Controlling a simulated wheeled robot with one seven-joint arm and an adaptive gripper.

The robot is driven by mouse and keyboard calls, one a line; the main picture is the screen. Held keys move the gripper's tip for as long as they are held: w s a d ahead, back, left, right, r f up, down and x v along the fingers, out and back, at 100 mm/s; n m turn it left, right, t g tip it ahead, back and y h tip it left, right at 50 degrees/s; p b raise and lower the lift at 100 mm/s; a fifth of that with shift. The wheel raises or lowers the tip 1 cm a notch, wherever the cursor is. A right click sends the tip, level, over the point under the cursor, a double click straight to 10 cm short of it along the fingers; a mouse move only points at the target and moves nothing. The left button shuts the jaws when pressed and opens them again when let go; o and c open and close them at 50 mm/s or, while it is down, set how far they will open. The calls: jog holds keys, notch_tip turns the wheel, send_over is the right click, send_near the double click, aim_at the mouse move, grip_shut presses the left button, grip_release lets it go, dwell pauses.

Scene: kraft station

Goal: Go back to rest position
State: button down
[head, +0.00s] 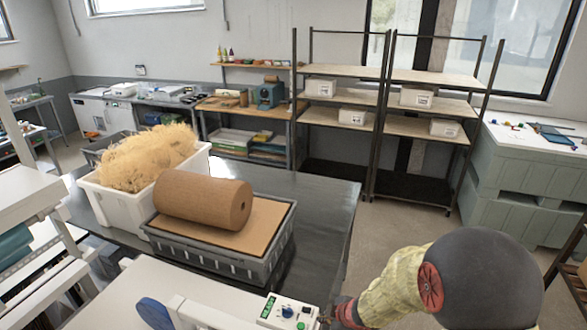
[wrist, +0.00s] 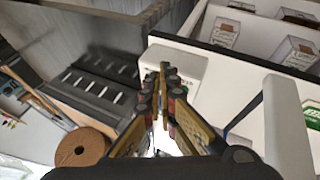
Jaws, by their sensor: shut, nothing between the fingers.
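My gripper (wrist: 163,74) shows in the wrist view with its two fingers together, shut and empty. In the head view my arm comes in from the lower right, and its end is low in the frame beside the white machine (head: 150,285). The fingertips are hard to make out there. The machine's control panel (head: 290,312) has a green display and knobs and lies just left of my arm's end. In the wrist view, a white surface (wrist: 185,68) lies beyond the fingertips. I cannot tell whether the fingers touch it.
A dark table (head: 325,200) holds a grey crate (head: 265,262) with a brown paper roll (head: 195,198) on it, and a white bin (head: 115,205) of shredded paper (head: 145,155). Shelving (head: 335,72) with white boxes stands behind. The floor (head: 385,222) before the shelving is clear.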

jog(key=s+d+r+m+g+h+b, duration=0.2)
jog(key=s+d+r+m+h+b, duration=0.3)
jog(key=s+d+m, duration=0.65)
jog(key=s+a+r+m+t+y+b, duration=0.1)
jog(key=s+r+m+b, duration=0.1)
jog(key=s+r+b, duration=0.2)
jog(key=s+a+r+m+b, duration=0.1)
jog(key=s+r+b, duration=0.3)
jog(key=s+b, duration=0.4)
jog(key=s+m, duration=0.1)
jog(key=s, duration=0.2)
jog(key=shift+s+a+t+y+b, duration=0.25)
jog(key=shift+a+t+y+b, duration=0.05)
jog(key=shift+t+y, duration=0.1)
jog(key=shift+w+r, duration=0.1)
jog(key=shift+r, duration=0.05)
dwell(2.3)
